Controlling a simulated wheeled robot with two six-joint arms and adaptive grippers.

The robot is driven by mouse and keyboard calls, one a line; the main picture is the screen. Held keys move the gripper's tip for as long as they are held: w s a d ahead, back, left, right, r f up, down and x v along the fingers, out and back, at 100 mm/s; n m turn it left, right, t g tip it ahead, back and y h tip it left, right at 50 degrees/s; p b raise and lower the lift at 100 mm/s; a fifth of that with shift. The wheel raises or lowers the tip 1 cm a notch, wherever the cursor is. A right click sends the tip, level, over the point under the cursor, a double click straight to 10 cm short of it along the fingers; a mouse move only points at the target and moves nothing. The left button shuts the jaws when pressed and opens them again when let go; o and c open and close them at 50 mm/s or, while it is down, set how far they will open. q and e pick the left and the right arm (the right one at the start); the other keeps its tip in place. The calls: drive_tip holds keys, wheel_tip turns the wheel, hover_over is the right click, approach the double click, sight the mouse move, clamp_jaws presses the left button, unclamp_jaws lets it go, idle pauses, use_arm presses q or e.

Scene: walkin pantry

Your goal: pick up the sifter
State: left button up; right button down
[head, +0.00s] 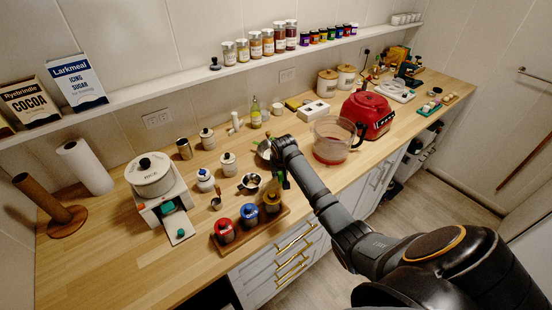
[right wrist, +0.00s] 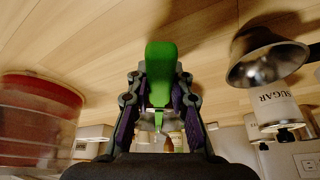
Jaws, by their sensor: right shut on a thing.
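My right gripper (head: 271,151) is over the middle of the counter, at the end of my arm. In the right wrist view, its two fingers (right wrist: 160,85) are closed on a bright green handle (right wrist: 160,62), which I take for the sifter's. The rest of the sifter is mostly hidden by the gripper; I cannot tell whether it still touches the counter. A metal bowl-shaped thing (right wrist: 262,55) shows apart from the fingers on the right of that view. My left gripper is not in view.
A red appliance (head: 368,113) and a clear mixing bowl (head: 331,152) stand right of the gripper. Lidded canisters (head: 228,163) are on its left. A wooden tray (head: 246,232) with red, blue and yellow jars is at the front edge.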

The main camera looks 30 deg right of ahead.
drive_tip(key=shift+w+r, duration=0.1)
drive_tip(key=shift+r, duration=0.05)
idle(0.3)
drive_tip(key=shift+r+b, duration=0.35)
drive_tip(key=shift+r, duration=0.05)
drive_tip(key=shift+r+b, duration=0.5)
drive_tip(key=shift+r, duration=0.35)
drive_tip(key=s+r, duration=0.1)
drive_tip(key=r, duration=0.1)
drive_tip(key=s+a+r, duration=0.1)
drive_tip(key=s+r, duration=0.1)
drive_tip(key=s+a+r+b, duration=0.1)
drive_tip(key=r, duration=0.1)
drive_tip(key=shift+s+r, duration=0.2)
drive_tip(key=shift+s, duration=0.15)
drive_tip(key=s+a+r, duration=0.3)
drive_tip(key=s, duration=0.5)
drive_tip(key=shift+a+r+b, duration=0.3)
drive_tip(key=shift+a+r, duration=0.05)
drive_tip(key=shift+r, duration=0.05)
